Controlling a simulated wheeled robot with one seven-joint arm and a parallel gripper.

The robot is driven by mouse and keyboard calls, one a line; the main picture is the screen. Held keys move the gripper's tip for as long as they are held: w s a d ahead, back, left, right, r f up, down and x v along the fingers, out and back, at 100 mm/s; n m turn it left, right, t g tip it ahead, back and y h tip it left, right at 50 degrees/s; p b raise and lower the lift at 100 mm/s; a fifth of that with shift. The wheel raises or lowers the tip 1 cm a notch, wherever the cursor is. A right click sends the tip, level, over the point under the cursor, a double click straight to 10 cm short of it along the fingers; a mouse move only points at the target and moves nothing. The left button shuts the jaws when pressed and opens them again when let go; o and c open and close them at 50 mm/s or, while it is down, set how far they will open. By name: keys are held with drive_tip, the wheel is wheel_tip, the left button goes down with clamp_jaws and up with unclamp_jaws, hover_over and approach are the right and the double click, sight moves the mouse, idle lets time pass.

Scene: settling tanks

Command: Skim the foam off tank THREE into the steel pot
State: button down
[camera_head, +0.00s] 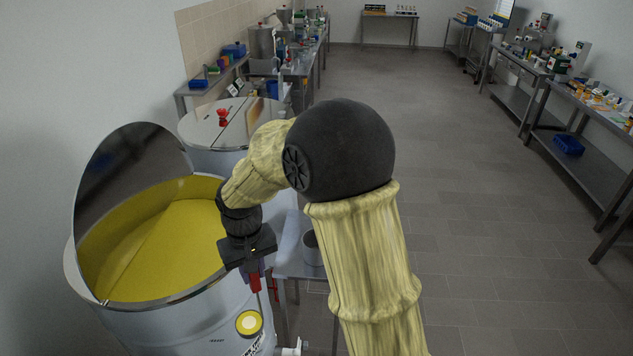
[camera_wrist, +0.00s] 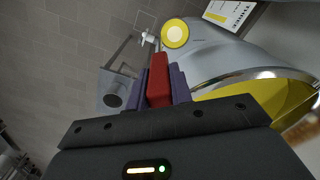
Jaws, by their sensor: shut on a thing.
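My gripper (camera_head: 256,268) is shut on a red handle (camera_head: 255,281), outside the near right wall of an open tank (camera_head: 190,322). A thin rod runs down from the handle in the head view; the tool's lower end is not clear. The wrist view shows the red handle (camera_wrist: 158,82) between my gripper's fingers (camera_wrist: 160,78). The tank holds a yellow surface (camera_head: 165,245); I cannot tell foam from liquid. A grey pot (camera_head: 312,250) stands on a low stand right of the tank, partly behind my arm. It also shows in the wrist view (camera_wrist: 113,98).
A raised shiny lid (camera_head: 130,175) stands at the tank's back left. A yellow disc (camera_head: 249,323) and a white tap (camera_head: 291,350) are at its front. A second tank (camera_head: 212,160) with a red item (camera_head: 222,117) on top stands behind. The floor (camera_head: 470,230) at right is clear.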

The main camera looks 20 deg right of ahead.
drive_tip(key=d+f+m+b, duration=0.1)
drive_tip(key=d+f+b, duration=0.3)
drive_tip(key=f, duration=0.8)
drive_tip(key=w+d+f+b, duration=0.1)
drive_tip(key=d+f+b, duration=0.2)
drive_tip(key=f, duration=0.9)
drive_tip(key=w+d+f+m+b, duration=0.1)
drive_tip(key=d+f+b, duration=0.3)
drive_tip(key=f, duration=0.8)
drive_tip(key=d, duration=0.2)
drive_tip(key=shift+w+d+f+m+b, duration=0.15)
drive_tip(key=shift+w+d+m+b, duration=0.15)
drive_tip(key=shift+d, duration=0.1)
drive_tip(key=shift+s, duration=0.1)
drive_tip(key=shift+s, duration=0.1)
